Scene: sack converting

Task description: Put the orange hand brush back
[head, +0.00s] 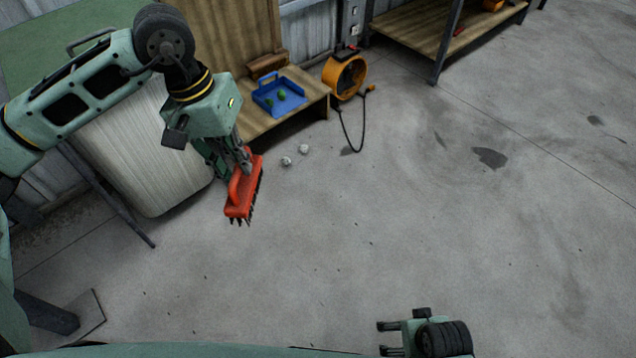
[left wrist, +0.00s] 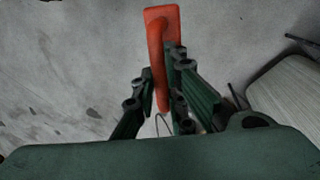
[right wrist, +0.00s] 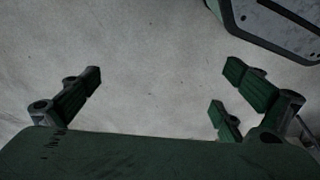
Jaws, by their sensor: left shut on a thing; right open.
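The orange hand brush (head: 243,190) has dark bristles and a looped handle. My right gripper (head: 388,338) is open and empty at the bottom of the head view. In the right wrist view its fingers (right wrist: 165,95) are wide apart with bare floor beyond.
A low wooden bench (head: 252,128) with a tall back panel bears a blue dustpan-like tray (head: 268,105) holding green bits, and a brown block (head: 267,66). Two crumpled white bits (head: 304,149) lie on the floor. An orange fan (head: 344,75) and a wooden shelf (head: 410,30) stand behind. The floor at right is clear.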

